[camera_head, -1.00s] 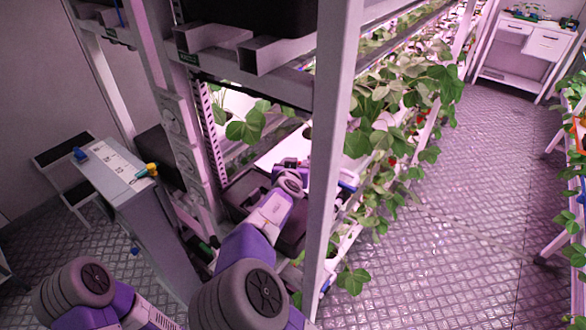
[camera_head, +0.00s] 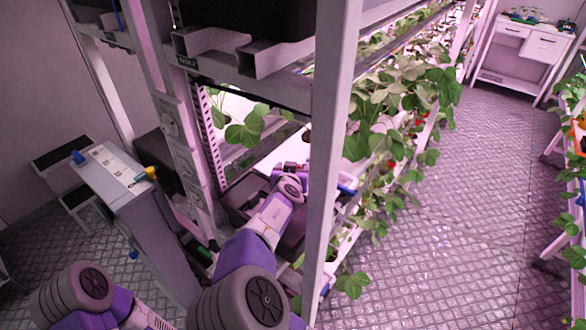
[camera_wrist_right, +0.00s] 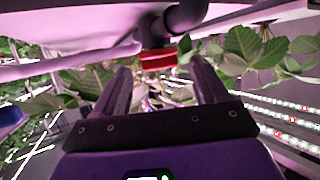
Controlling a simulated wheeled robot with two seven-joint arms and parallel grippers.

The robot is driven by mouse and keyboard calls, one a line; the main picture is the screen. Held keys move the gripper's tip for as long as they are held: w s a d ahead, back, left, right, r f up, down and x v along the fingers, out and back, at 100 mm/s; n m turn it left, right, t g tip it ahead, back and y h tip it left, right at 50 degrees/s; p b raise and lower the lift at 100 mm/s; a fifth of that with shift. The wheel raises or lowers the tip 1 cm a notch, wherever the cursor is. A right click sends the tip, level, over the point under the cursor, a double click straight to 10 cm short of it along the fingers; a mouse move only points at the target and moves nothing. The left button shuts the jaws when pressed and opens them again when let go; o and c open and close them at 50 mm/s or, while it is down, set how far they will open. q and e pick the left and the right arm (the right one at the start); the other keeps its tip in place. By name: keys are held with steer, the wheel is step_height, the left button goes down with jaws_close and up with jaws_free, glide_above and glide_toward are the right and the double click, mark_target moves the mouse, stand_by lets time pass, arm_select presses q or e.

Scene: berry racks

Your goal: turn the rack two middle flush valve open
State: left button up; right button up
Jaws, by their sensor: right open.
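A red valve handle (camera_wrist_right: 157,56) sits on a dark pipe elbow (camera_wrist_right: 184,18) in the right wrist view. My right gripper (camera_wrist_right: 161,72) is open, its two fingers pointing at the handle, one on either side of it in the picture. I cannot tell whether they touch it. A blue handle-like part (camera_head: 348,186) shows just right of the post. My left arm is at the bottom left, its gripper out of view.
The white rack post (camera_head: 334,120) stands close beside my right arm. A label reading Rack 2 (camera_head: 187,61) is on the shelf beam. Strawberry leaves (camera_head: 385,110) hang along the rack. A grey cabinet (camera_head: 118,185) stands left; the aisle floor (camera_head: 470,210) on the right is clear.

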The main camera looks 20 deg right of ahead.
steer(key=v, duration=0.7)
steer(key=shift+w, duration=0.1)
